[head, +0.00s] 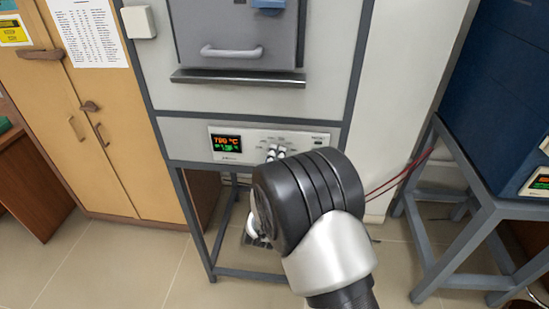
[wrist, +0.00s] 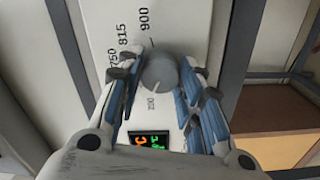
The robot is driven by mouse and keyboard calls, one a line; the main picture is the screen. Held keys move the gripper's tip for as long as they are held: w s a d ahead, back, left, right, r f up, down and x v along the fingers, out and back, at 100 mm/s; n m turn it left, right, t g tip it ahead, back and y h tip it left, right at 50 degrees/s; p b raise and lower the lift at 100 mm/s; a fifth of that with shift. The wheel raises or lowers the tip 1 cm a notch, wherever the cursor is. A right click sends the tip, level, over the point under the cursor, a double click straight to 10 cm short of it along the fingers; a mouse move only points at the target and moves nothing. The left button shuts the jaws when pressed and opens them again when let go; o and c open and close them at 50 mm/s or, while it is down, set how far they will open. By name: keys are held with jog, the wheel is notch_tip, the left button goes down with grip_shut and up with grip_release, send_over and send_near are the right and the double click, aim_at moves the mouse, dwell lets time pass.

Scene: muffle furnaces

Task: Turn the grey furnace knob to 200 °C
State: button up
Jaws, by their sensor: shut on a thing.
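The grey round knob (wrist: 158,70) sits on the white control panel (head: 220,155) of the grey furnace. In the wrist view, my gripper (wrist: 157,82) has its blue-padded fingers on both sides of the knob and is shut on it. Printed marks 750, 815 and 900 show around the knob, with a smaller mark below it that is hard to read. I cannot tell exactly where the knob points. In the head view the fingertips show at the panel, and my wrist hides most of the gripper. The panel's display (head: 227,143) shows about 780 °C in orange above green digits.
The furnace door with its pale handle (head: 231,51) and a dark ledge (head: 238,78) are above the panel. A wooden cabinet (head: 95,150) stands on the left. A blue unit (head: 505,90) on a grey frame stands on the right. Open floor shows below.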

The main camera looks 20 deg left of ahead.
jog(key=shift+n, duration=1)
jog(key=o, duration=1.1)
jog(key=shift+c, duration=0.2)
jog(key=v, duration=1.2)
